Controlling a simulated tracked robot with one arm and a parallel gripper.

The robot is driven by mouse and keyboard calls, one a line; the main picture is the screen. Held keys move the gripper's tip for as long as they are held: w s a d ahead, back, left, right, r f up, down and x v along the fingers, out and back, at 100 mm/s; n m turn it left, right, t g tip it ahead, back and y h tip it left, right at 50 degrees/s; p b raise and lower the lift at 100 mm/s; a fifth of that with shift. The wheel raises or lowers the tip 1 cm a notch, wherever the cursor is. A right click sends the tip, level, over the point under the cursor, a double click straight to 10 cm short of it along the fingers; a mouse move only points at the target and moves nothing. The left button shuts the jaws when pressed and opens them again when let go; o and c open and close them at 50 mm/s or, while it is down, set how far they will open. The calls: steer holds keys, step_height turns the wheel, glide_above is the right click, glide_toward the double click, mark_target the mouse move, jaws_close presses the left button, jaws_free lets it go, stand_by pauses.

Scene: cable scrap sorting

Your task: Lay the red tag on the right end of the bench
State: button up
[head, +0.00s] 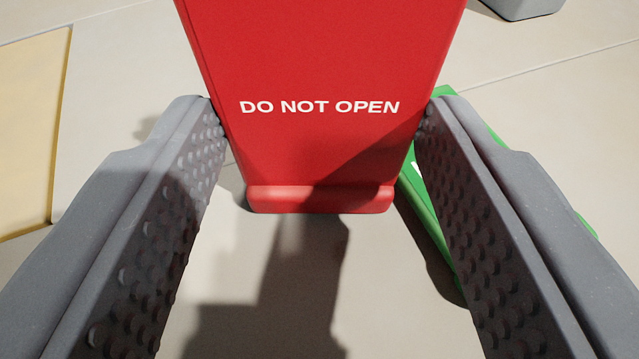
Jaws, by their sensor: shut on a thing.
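The red tag (322,150) is in the upper middle of the head view, with white letters "DO NOT OPEN" and a thicker lip at its lower edge. Its top runs out of the picture. My gripper (322,108) is shut on it, one grey studded finger against each side edge. A shadow lies on the pale surface below the tag. I cannot tell how high the tag is above that surface. No bench end can be made out in this view.
A green object (428,205) lies to the right, partly hidden behind my right finger. A yellowish flat panel (30,130) is at the left edge. A grey object (522,8) shows at the top right. The pale tiled surface between them looks clear.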

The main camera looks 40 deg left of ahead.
steer(key=o, duration=0.9)
steer(key=shift+o, duration=0.2)
steer(key=shift+r, duration=0.1)
steer(key=shift+s+d+r, duration=0.1)
steer(key=shift+s+d, duration=0.05)
steer(key=shift+d, duration=0.05)
steer(key=p+v, duration=0.2)
steer(key=v, duration=0.9)
steer(key=shift+s+p, duration=0.15)
steer(key=shift+p, duration=0.15)
steer(key=shift+d+r, duration=0.1)
